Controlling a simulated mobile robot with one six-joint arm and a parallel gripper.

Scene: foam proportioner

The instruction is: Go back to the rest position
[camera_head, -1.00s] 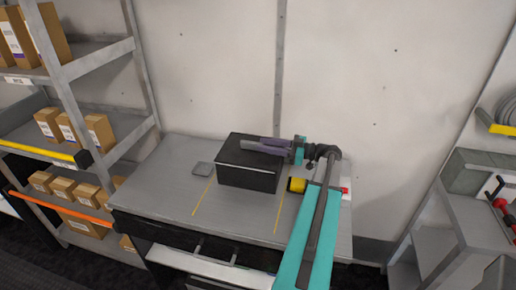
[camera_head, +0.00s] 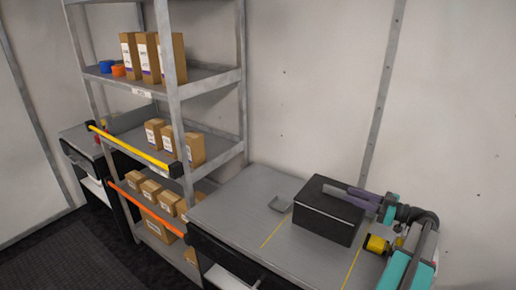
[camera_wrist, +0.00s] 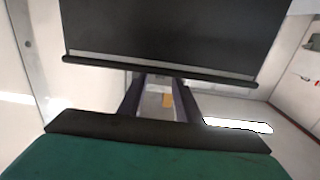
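My gripper (camera_head: 352,196) shows in the head view, with grey and purple fingers pointing left over the top of a black box (camera_head: 328,217) on the grey bench (camera_head: 232,209). I cannot tell from this view whether it touches the box. In the wrist view, the two purple fingers of my gripper (camera_wrist: 160,98) stand apart with a gap between them, and I see nothing held. A dark panel (camera_wrist: 165,28) fills the top of that view and hides what lies beyond the fingers.
A grey shelf rack (camera_head: 210,78) with several cardboard boxes stands left of the bench, with a yellow bar (camera_head: 130,147) and an orange bar (camera_head: 146,209) in front. A yellow cylinder (camera_head: 377,244) lies near my arm. A small grey plate (camera_head: 287,202) lies beside the black box.

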